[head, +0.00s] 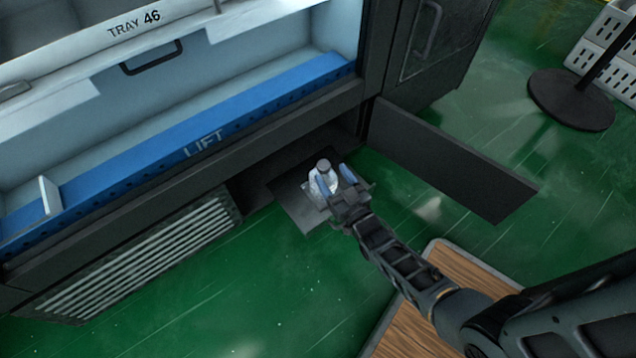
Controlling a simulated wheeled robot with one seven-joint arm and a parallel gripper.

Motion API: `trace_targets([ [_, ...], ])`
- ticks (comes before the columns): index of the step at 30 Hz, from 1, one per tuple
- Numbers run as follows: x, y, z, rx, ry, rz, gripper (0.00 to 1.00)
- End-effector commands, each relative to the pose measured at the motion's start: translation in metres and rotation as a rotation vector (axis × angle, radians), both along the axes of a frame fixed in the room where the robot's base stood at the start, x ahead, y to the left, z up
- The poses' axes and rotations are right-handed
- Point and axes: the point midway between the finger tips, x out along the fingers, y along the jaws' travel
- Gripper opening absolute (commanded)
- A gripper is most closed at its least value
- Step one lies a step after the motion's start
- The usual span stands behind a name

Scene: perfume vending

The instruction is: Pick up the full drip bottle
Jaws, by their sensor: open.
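The drip bottle (323,184) is pale and translucent with a dark grey cap. It stands upright on a grey metal plate (300,212) in front of the low opening at the machine's base. My gripper (333,184) is open, with its blue-tipped fingers at the bottle's right side. One finger shows beside the bottle's shoulder and another in front of its body. I cannot tell whether the fingers touch it. How full the bottle is cannot be made out.
The blue LIFT ledge (200,150) overhangs the opening from above. An open dark door panel (450,165) sticks out to the right. A white louvred grille (150,255) is at left. A wooden-topped surface (420,335) lies below my arm. Green floor is clear at lower left.

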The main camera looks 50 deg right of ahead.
Motion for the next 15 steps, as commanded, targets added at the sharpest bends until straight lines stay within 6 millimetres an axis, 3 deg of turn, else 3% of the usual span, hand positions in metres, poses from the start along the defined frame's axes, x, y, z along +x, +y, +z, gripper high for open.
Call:
trace_targets([
  [15,0.050,-0.019,-0.004,0.001,0.000,0.000,0.68],
])
